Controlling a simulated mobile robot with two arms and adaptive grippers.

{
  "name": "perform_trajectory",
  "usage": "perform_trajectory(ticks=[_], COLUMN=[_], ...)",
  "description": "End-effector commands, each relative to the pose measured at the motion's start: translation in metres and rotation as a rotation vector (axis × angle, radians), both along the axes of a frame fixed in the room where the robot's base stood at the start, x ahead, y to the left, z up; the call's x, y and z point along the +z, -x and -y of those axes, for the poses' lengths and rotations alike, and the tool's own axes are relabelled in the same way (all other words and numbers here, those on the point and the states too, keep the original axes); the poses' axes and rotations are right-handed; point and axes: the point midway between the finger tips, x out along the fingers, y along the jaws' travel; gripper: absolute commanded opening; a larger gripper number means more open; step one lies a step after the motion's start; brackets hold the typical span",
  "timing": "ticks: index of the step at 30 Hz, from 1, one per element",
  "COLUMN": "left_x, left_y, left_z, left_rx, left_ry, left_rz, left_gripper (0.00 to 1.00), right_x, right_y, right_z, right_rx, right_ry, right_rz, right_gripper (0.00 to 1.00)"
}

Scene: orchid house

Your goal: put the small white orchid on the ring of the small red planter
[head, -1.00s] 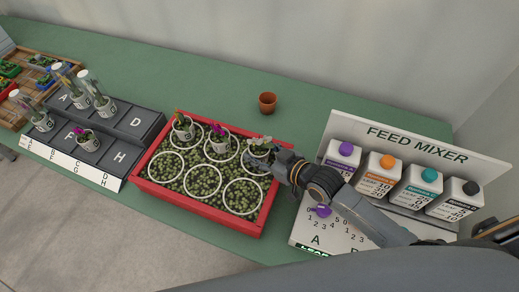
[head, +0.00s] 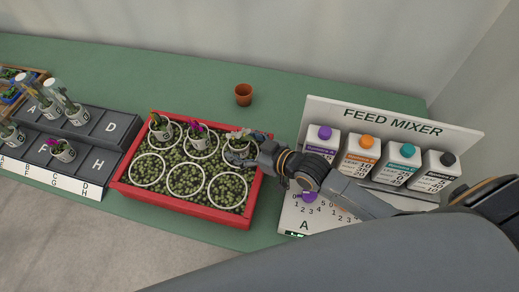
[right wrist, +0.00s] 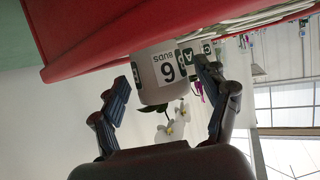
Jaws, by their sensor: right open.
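The small white orchid (head: 240,134) is in a white pot at the back right ring of the red planter (head: 190,207). In the right wrist view its pot (right wrist: 158,72) bears a "6 BUDS" label, with white flowers (right wrist: 177,123); that view is upside down. My right gripper (head: 246,148) is open, its fingers on either side of the pot with gaps visible. The pot appears to stand in the planter, its base partly hidden by the planter's red wall in the wrist view. My left gripper is not in view.
Two potted orchids, one reddish (head: 160,128) and one magenta (head: 197,137), stand in the other back rings. The front rings are empty. A lettered dark rack (head: 100,160) is left, the feed mixer (head: 400,125) with bottles right, an empty terracotta pot (head: 243,95) behind.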

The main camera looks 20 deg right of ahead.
Motion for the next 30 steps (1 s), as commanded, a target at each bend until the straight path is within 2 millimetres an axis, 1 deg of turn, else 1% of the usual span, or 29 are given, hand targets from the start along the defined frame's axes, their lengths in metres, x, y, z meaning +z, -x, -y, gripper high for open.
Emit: perform_trajectory(ticks=[6, 12, 15, 19, 30], left_x=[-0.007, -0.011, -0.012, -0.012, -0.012], left_y=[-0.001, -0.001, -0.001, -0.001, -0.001], left_z=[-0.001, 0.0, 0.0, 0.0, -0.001], left_rx=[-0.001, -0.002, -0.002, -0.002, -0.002], left_ry=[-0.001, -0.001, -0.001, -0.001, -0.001], left_rz=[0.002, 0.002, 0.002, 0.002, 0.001], left_gripper=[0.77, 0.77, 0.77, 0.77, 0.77], right_x=[0.016, 0.031, 0.036, 0.04, 0.041], right_y=[0.039, 0.067, 0.075, 0.08, 0.082], right_z=[0.025, 0.043, 0.049, 0.053, 0.054], right_rx=[0.003, 0.002, 0.001, 0.001, 0.001], right_ry=[0.003, 0.001, 0.001, 0.0, -0.002], right_rz=[-0.003, -0.003, -0.002, -0.001, 0.0], right_gripper=[0.75, 0.75, 0.75, 0.75, 0.75])
